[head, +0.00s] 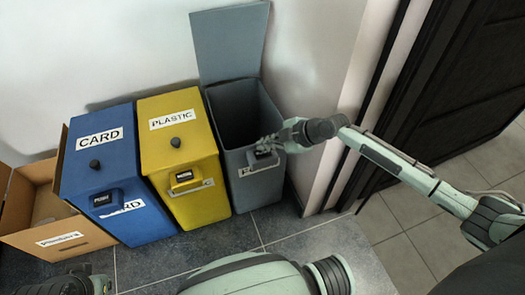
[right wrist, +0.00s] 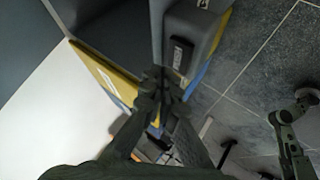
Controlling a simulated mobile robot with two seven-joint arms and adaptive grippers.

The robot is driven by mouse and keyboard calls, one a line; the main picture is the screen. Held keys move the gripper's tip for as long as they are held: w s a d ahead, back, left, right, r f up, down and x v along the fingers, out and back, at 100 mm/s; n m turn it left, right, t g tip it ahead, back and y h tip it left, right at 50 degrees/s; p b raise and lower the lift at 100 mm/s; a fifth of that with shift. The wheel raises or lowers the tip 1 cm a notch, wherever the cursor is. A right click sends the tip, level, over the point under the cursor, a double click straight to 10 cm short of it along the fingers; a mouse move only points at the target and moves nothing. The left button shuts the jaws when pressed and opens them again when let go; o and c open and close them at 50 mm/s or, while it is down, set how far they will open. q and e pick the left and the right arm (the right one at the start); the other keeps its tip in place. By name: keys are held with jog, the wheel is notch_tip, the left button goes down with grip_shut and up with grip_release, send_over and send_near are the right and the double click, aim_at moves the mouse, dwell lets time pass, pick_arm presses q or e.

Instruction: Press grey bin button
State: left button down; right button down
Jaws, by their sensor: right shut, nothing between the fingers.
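The grey bin (head: 243,182) is the rightmost of the bins against the wall. Its lid (head: 230,42) stands up at the back, and the dark inside shows. Its black button (head: 264,156) is on a block at the upper front, partly covered by my right gripper in the head view. The button also shows in the right wrist view (right wrist: 180,53), above the fingertips. My right gripper (head: 268,143) is shut and empty, right at the button block; whether it touches the button I cannot tell.
A yellow PLASTIC bin (head: 180,139) stands left of the grey bin, then a blue CARD bin (head: 95,158) and an open cardboard box (head: 70,241). A dark door (head: 455,95) is at right. The tiled floor in front of the bins has some free room.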

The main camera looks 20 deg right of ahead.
aim_at(265, 154)
jog(key=shift+r+p, duration=1.6)
jog(key=shift+r, duration=0.7)
jog(key=shift+f, duration=0.1)
